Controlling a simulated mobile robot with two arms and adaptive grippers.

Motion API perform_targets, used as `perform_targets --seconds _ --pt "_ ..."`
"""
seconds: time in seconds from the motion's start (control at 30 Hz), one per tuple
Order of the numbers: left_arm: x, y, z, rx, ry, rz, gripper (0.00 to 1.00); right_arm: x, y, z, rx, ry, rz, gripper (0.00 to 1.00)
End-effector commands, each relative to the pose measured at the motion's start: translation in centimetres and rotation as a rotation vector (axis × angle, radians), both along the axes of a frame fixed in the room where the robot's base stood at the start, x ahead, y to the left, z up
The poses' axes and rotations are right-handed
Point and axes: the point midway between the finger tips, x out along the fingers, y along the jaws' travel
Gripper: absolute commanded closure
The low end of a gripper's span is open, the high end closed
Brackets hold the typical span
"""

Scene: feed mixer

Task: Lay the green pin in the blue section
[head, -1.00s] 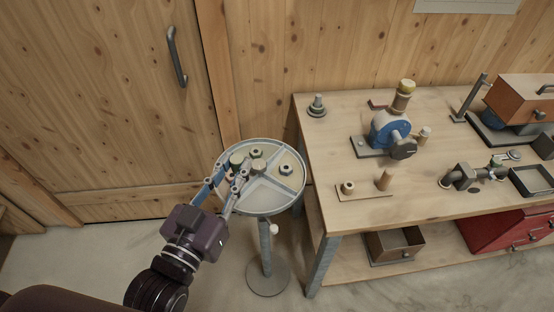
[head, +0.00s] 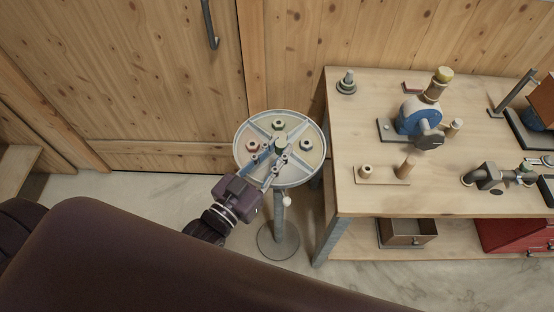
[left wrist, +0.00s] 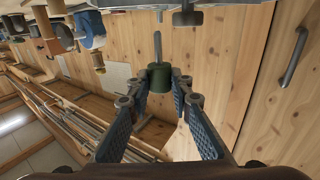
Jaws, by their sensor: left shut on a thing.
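The green pin (head: 281,146) is held by my left gripper (head: 270,160), over the middle of the round tray. In the left wrist view the green pin (left wrist: 159,78) sits between the two blue-grey fingertips (left wrist: 157,90), with a thin grey shaft pointing up in the picture. The round grey tray (head: 239,163) is divided by ribs into sections. Nuts or small pieces lie in it at the back (head: 279,125), left (head: 251,146) and right (head: 306,145). I cannot tell which section is blue. The gripper hides part of the tray's front left. My right gripper is not in view.
The tray stands on a single post (head: 279,215) with a round foot. A wooden workbench (head: 350,110) is close on its right, bearing a blue pump (head: 418,117) and a peg board (head: 380,178). A wooden wall and door (head: 130,70) are behind.

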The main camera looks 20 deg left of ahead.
Motion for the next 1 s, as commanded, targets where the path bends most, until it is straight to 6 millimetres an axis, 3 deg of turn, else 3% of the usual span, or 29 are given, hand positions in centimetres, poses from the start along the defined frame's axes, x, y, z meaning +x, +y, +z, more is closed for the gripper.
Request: perform_targets --seconds 0.43,0.83,0.87,1.0 --pt "0.0 0.0 -4.6 0.000 -0.001 0.000 1.00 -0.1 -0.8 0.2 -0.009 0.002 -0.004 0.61" --pt "0.0 0.0 -5.2 -0.001 -0.002 0.000 1.00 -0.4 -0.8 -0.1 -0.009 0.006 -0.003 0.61" --pt "0.0 0.0 -5.2 -0.001 -0.002 0.000 0.79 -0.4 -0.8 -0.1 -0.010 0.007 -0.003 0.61" --pt "0.0 0.0 -5.1 -0.001 -0.002 0.000 0.64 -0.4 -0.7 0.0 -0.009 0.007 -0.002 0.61"
